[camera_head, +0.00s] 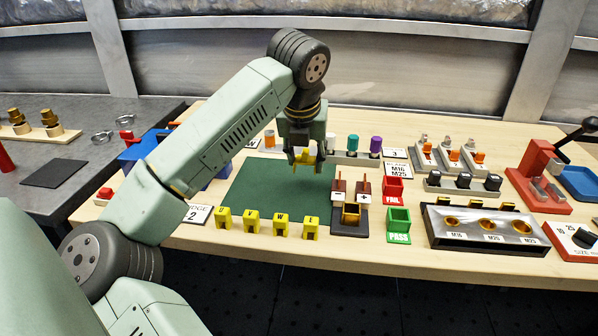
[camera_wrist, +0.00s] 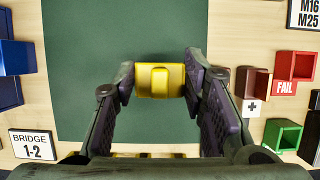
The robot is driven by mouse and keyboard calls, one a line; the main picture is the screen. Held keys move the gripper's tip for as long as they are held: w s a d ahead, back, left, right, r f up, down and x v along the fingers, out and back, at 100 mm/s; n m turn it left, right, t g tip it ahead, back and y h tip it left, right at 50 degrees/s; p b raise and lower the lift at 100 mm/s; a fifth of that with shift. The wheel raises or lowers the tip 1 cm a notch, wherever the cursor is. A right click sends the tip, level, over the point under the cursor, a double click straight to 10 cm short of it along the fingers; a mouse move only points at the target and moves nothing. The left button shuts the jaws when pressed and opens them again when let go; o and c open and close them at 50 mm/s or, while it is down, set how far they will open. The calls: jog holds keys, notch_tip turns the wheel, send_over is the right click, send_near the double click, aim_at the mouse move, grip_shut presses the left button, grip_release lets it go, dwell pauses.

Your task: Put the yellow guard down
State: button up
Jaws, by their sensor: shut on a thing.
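The yellow guard (camera_head: 304,157) is held between the fingers of my gripper (camera_head: 305,162), above the green mat (camera_head: 262,188). In the wrist view the guard (camera_wrist: 159,80) sits between the two fingertips of my gripper (camera_wrist: 159,82), with a raised block on its middle. The green mat (camera_wrist: 85,60) lies bare behind and around it. The gap between guard and mat is hard to judge, but the guard looks raised in the head view.
Several yellow lettered pieces (camera_head: 281,226) line the mat's front edge. A dark terminal block (camera_head: 350,216) stands at its right, near the red FAIL bin (camera_head: 393,189) and green PASS bin (camera_head: 399,222). Blue bins (camera_wrist: 12,72) stand left. The mat itself is clear.

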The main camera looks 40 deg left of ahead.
aim_at(306, 184)
jog(key=shift+f+p, duration=0.3)
jog(key=shift+f, duration=1.9)
jog(key=shift+f, duration=0.2)
jog(key=o, duration=0.8)
jog(key=shift+r, duration=0.15)
